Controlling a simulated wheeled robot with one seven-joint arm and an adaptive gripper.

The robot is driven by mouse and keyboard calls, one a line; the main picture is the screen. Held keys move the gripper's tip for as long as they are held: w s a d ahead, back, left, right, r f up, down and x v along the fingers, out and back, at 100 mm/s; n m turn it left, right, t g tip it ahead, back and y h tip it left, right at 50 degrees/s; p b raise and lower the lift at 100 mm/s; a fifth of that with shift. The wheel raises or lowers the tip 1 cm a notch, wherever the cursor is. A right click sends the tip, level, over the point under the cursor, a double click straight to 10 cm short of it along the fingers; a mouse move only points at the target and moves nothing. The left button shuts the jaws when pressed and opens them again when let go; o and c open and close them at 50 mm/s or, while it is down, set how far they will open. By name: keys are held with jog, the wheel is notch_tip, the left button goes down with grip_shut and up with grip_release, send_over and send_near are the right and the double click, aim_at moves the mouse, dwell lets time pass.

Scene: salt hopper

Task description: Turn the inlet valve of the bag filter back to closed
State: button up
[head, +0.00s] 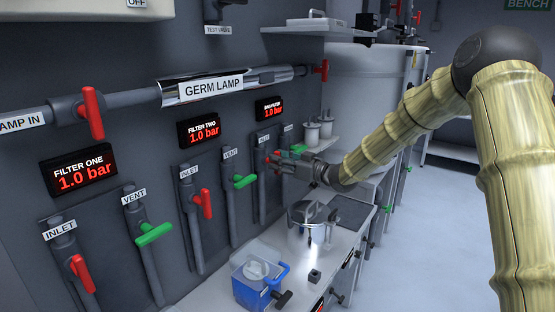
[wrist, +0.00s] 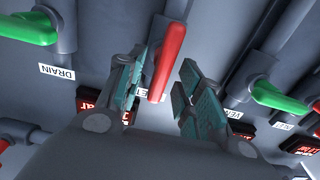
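The bag filter's display (head: 269,108) reads 1.0 bar on the grey wall panel. Below it are an inlet pipe with a label (head: 262,138) and a vent valve with a green lever (head: 298,148). My gripper (head: 272,160) is at the inlet valve and hides most of it in the head view. In the wrist view, the inlet's red lever (wrist: 168,58) reaches between the two teal-padded fingers of my gripper (wrist: 160,95). The fingers are apart, with a clear gap on the right side. The left finger is close to the lever; I cannot tell whether it touches.
Filter two's red inlet lever (head: 203,203) and green vent lever (head: 244,181) are to the left. A steel pot (head: 311,222) and a blue-and-white container (head: 258,281) stand on the bench below. Green levers flank the red one in the wrist view (wrist: 270,96).

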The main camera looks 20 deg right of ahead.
jog(key=shift+w+a, duration=0.4)
jog(key=shift+w, duration=0.1)
jog(key=shift+c, duration=0.2)
grip_shut()
